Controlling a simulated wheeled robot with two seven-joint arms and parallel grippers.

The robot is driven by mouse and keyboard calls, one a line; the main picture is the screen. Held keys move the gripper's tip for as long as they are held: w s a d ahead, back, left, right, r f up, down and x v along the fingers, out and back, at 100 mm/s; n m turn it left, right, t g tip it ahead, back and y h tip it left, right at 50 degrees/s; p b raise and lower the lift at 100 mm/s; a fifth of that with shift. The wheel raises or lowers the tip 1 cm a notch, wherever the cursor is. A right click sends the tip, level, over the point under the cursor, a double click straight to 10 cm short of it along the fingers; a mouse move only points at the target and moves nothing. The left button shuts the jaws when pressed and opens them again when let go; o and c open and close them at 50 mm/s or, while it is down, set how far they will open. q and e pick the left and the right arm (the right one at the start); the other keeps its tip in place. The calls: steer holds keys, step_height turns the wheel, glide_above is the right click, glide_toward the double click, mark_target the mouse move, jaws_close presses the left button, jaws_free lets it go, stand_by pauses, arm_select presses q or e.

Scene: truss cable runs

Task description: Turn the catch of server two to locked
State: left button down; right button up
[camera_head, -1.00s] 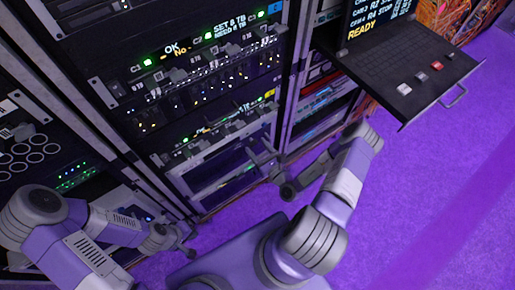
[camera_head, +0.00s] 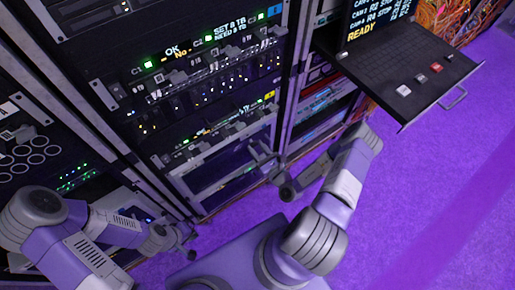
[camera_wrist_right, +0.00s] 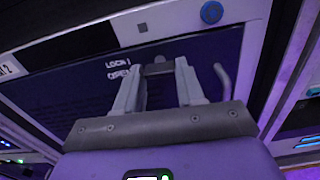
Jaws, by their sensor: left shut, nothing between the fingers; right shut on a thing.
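In the right wrist view, my right gripper (camera_wrist_right: 160,72) is shut on a small dark catch (camera_wrist_right: 157,66) on a dark rack panel. White lettering (camera_wrist_right: 118,70) reading LOCK and OPEN stands just left of the catch; my finger partly covers it. The catch's exact angle is hard to tell. In the head view my right gripper (camera_head: 263,158) is at the right side of the lower rack, small and partly hidden. My left gripper (camera_head: 191,254) is shut and empty, low in front of the rack, away from the catch.
A curved handle (camera_wrist_right: 222,82) stands close to the right of my right gripper, and a blue round knob (camera_wrist_right: 211,12) is above it. A pull-out keyboard shelf (camera_head: 410,75) juts out at the upper right. The purple floor (camera_head: 430,190) at the right is clear.

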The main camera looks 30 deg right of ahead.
steer(key=m+p, duration=0.2)
steer(key=m, duration=0.1)
steer(key=shift+r+m, duration=0.15)
steer(key=shift+m, duration=0.15)
steer(key=m+p, duration=0.2)
steer(key=m, duration=0.2)
steer(key=shift+m, duration=0.3)
steer(key=shift+m+p, duration=0.9)
steer(key=shift+m, duration=3.7)
steer(key=o, duration=1)
steer(key=shift+o, duration=0.2)
